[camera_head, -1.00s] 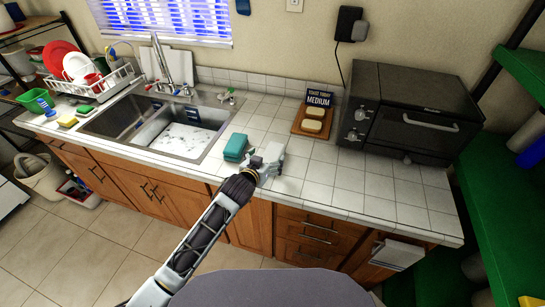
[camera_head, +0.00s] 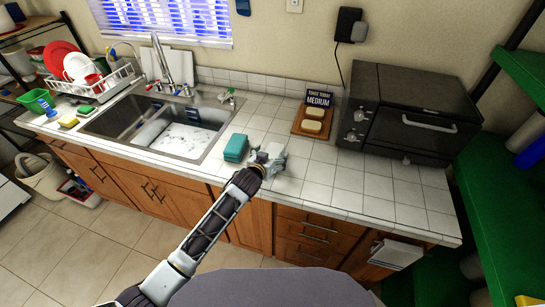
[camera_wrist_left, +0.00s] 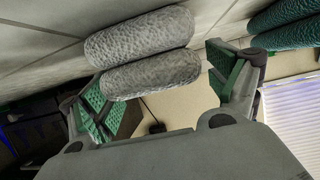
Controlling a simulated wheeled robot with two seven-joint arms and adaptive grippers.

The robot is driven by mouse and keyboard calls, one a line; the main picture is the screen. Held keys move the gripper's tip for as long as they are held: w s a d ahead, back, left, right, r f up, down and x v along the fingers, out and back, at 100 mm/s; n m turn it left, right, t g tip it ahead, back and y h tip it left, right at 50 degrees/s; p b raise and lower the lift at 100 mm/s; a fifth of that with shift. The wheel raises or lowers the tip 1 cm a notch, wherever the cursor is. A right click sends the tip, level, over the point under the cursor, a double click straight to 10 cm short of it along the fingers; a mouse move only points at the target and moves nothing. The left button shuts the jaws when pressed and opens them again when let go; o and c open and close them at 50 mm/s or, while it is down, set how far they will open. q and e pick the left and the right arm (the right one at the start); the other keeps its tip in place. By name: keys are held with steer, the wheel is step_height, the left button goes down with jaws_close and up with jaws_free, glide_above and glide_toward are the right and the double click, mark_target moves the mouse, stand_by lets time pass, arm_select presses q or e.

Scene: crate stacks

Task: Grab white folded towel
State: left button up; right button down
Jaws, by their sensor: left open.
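The white folded towel (camera_head: 274,148) lies on the tiled counter, partly hidden by my left gripper (camera_head: 273,165) in the head view. In the left wrist view the white folded towel (camera_wrist_left: 140,40) shows as two thick grey-white folds. My left gripper's green-padded fingers (camera_wrist_left: 170,85) are open, one toward each side of the towel. I cannot tell whether either finger touches it. A teal folded towel (camera_head: 236,147) lies just left of the white one; it also shows in the wrist view (camera_wrist_left: 286,28). My right gripper is not in view.
A sink (camera_head: 195,153) lies left of the towels. A board with bread slices (camera_head: 312,123) and a toaster oven (camera_head: 408,115) stand to the right. A white cloth (camera_head: 398,253) hangs at the cabinet front. Counter tiles in front of the oven are clear.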

mark_target(271, 155)
arm_select(q)
steer(key=shift+w, duration=0.15)
steer(key=shift+c, duration=0.3)
steer(key=c, duration=1)
steer(key=shift+c, duration=0.2)
steer(key=shift+r+b, duration=0.4)
steer(key=shift+r, duration=4.6)
